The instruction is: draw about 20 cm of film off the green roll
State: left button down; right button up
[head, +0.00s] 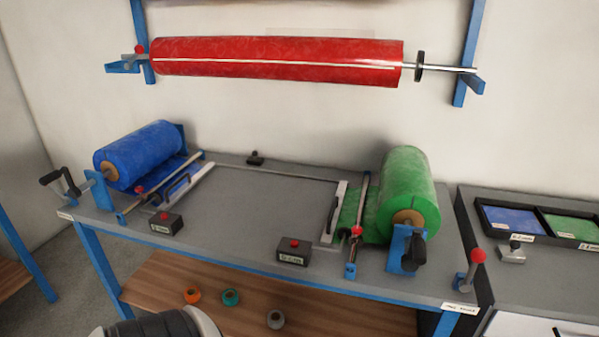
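The green roll (404,185) lies on its holder at the right end of the grey workbench (265,205). A brown core shows at its near end, with a black crank (416,250) on a blue bracket in front. A short stretch of green film (350,212) leaves the roll to the left. It passes at a thin metal rod (362,195) with a red knob and reaches a pale bar (340,205) with a black handle. Whether the bar grips the film cannot be told. Neither of my grippers is in view.
A blue roll (140,155) with a similar bar and crank sits at the bench's left end. Two black boxes with red buttons (294,252) stand along the front. A red roll (275,62) hangs on the wall above. The bench middle is clear. A side table holds trays (510,220).

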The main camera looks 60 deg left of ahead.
aim_at(336, 203)
jog(key=u, duration=1.5)
